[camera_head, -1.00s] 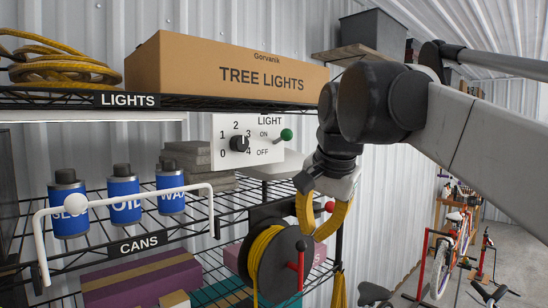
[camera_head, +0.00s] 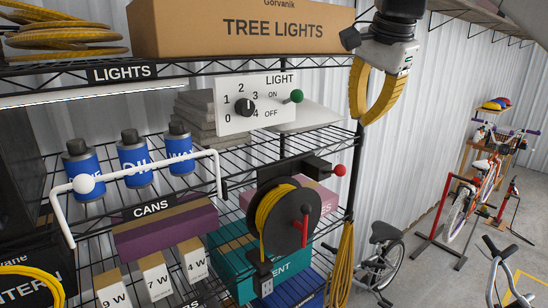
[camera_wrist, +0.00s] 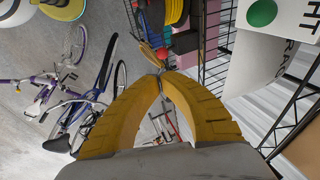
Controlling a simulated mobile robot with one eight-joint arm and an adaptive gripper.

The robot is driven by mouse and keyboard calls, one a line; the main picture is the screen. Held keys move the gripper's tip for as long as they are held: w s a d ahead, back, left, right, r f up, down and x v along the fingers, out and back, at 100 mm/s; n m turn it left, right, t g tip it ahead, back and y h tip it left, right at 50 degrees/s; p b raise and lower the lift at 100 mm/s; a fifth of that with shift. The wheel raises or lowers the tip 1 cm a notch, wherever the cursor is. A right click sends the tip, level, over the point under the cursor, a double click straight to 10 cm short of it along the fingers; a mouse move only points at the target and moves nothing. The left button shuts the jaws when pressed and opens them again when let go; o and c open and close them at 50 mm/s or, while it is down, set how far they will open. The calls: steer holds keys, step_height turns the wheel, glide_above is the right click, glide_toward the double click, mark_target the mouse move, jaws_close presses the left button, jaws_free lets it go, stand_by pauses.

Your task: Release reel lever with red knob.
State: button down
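The reel lever's red knob (camera_head: 340,170) is at the right end of a short black arm, above the cord reel (camera_head: 283,222). The black reel holds yellow cord and has a separate red crank handle (camera_head: 303,228). My gripper (camera_head: 367,122) hangs above and to the right of the knob, clear of it in the picture. Its yellow fingers curve together at the tips with nothing between them. The wrist view also shows the tips meeting (camera_wrist: 160,74), with part of the reel's yellow cord (camera_wrist: 174,12) beyond.
A wire shelf holds blue cans (camera_head: 134,160), a tree lights box (camera_head: 240,28) and a light panel (camera_head: 236,106) with a green knob (camera_head: 297,96). A white bar (camera_head: 150,170) sticks out in front. Bicycles (camera_head: 378,258) stand at right. Open floor lies between them.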

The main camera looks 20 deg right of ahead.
mark_target(334, 172)
steer(key=a+p+x, duration=0.1)
steer(key=p+x, duration=0.1)
steer(key=x, duration=1.1)
steer(key=shift+d+f, duration=0.2)
steer(key=shift+d, duration=0.3)
steer(key=shift+s+f+t, duration=0.15)
steer(key=shift+f+t, duration=0.05)
steer(key=shift+t, duration=0.2)
steer(key=shift+s+d+f+t+b, duration=0.2)
steer(key=shift+f+t+b, duration=0.15)
steer(key=shift+b, duration=0.3)
